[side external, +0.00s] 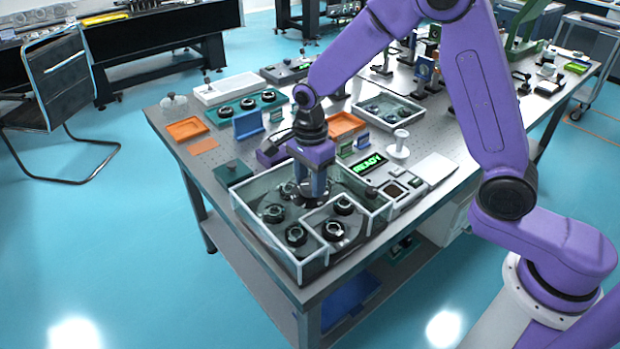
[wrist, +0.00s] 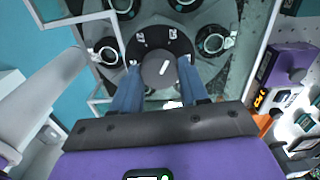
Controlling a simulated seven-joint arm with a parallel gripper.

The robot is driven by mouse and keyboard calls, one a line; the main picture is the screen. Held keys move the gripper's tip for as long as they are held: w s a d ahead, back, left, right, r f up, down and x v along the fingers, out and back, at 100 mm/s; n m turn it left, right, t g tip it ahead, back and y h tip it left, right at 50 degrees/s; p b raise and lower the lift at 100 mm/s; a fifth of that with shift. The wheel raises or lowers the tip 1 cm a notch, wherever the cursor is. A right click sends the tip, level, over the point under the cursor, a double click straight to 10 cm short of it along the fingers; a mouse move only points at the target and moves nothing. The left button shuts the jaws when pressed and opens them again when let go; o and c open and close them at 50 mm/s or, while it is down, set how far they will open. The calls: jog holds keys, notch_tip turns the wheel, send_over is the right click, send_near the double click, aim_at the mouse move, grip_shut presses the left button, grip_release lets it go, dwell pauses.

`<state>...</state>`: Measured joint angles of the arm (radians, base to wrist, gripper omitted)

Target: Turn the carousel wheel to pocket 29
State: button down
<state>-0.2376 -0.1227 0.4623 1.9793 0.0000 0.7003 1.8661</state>
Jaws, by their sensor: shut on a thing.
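The carousel wheel (wrist: 160,12) is a dark disc carrying several round black mounts, inside a clear-walled case (side external: 270,242) at the table's front corner. My gripper (side external: 312,194) reaches down into the case from above. In the wrist view, its two blue fingers (wrist: 160,78) stand on either side of the knob and are shut on it. The white line tilts slightly right of upright. A green display (side external: 368,164) beside the case reads READY.
White-edged walls surround the wheel, with an inner frame over its front mounts. A control panel (side external: 402,190) adjoins the case on the right.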

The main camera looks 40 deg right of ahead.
jog(key=c, duration=0.6)
grip_release()
notch_tip(320, 180, up, 18)
jog(key=shift+f, duration=0.2)
jog(key=s+d+f+n, duration=0.3)
jog(key=s+n, duration=0.6)
jog(key=n, duration=0.1)
jog(key=s+d+f+n, duration=0.2)
jog(key=s+d+n, duration=0.1)
jog(key=s+n, duration=0.7)
jog(key=s+d+f+n, duration=0.3)
jog(key=s+d+n, duration=0.1)
jog(key=s+n, duration=0.5)
jog(key=shift+s+f+n, duration=0.35)
jog(key=shift+s+n, duration=0.05)
jog(key=shift+s, duration=0.2)
